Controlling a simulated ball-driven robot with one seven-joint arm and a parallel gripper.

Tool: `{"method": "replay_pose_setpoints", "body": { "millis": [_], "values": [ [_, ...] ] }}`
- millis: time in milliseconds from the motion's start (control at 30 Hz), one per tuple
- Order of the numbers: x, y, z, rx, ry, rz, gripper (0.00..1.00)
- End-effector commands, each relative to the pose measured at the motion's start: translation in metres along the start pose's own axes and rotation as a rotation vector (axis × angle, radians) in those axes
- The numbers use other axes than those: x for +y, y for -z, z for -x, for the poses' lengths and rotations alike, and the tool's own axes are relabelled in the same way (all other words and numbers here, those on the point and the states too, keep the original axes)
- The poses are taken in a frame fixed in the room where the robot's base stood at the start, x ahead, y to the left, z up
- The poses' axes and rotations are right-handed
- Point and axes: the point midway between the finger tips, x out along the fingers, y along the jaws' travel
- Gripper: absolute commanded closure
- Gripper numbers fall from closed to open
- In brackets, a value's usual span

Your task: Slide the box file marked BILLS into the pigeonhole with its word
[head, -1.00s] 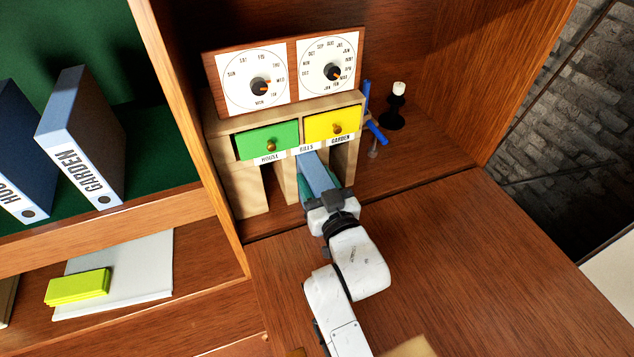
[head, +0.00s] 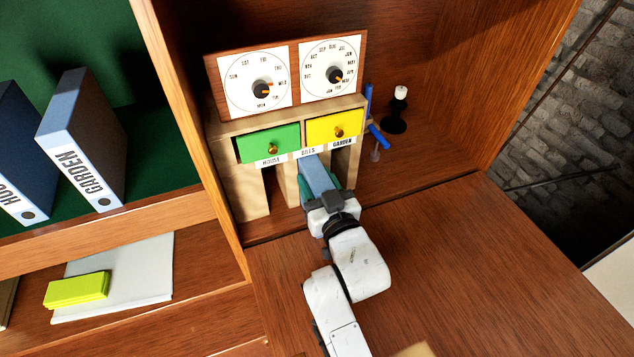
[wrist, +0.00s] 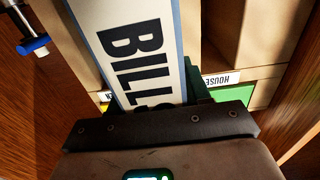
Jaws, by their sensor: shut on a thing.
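The blue box file marked BILLS (head: 316,175) is partly inside the middle pigeonhole, under the word BILLS (head: 308,153). Its white spine with the black word fills the middle of the wrist view (wrist: 135,45). My gripper (head: 328,199) is shut on the near end of the file, just in front of the pigeonhole unit. In the wrist view its dark jaw (wrist: 165,128) covers the end of the word. The pigeonhole unit (head: 237,187) has openings labelled HOUSE, BILLS and GARDEN. The file's far end is hidden inside.
A green drawer (head: 267,143) and a yellow drawer (head: 333,127) sit above the pigeonholes, with two dials above them. HOUSE and GARDEN (head: 80,150) files stand at left.

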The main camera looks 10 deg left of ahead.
Motion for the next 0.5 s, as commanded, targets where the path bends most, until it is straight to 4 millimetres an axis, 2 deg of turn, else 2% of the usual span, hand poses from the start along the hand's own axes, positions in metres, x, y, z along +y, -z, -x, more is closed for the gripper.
{"method": "replay_pose_setpoints", "body": {
  "millis": [500],
  "values": [
    [-0.0001, 0.0004, -0.0054, 0.003, 0.0, 0.0, 0.94]
  ]
}}
